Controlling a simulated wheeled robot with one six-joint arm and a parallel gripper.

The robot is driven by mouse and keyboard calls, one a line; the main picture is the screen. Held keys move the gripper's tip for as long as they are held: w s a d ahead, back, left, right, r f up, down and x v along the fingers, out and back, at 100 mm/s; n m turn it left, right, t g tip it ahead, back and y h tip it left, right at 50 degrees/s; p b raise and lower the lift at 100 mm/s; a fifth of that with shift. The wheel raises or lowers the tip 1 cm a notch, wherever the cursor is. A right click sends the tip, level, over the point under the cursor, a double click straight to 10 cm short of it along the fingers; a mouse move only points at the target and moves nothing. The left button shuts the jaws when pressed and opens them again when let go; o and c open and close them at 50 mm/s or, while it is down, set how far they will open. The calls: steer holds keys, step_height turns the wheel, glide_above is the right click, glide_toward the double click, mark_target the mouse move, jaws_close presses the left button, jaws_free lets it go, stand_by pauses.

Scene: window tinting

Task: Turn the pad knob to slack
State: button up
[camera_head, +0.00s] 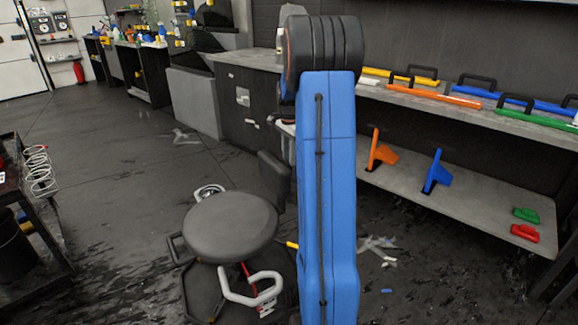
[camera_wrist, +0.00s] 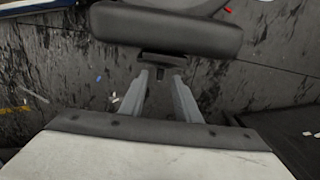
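A dark padded bar (camera_wrist: 165,30), which looks like the stool's backrest pad, crosses the top of the wrist view. A small black block (camera_wrist: 162,59) below its middle may be the pad knob; I cannot tell its setting. My gripper (camera_wrist: 161,76) has two grey fingers spread apart, with their tips just below this block. I cannot tell whether they touch it. In the head view, the stool's round grey seat (camera_head: 230,226) shows left of my blue arm, and part of the dark backrest (camera_head: 272,173) shows beside it. My arm hides the knob and gripper there.
A bench (camera_head: 470,115) on the right holds coloured handled tools, with a lower shelf (camera_head: 465,195) holding orange, blue, green and red tools. A dark cart (camera_head: 35,240) stands at the left. Scraps (camera_head: 378,245) lie on the floor. Open floor lies left of the stool.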

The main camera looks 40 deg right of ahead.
steer(key=shift+f, duration=2.1)
jaws_close()
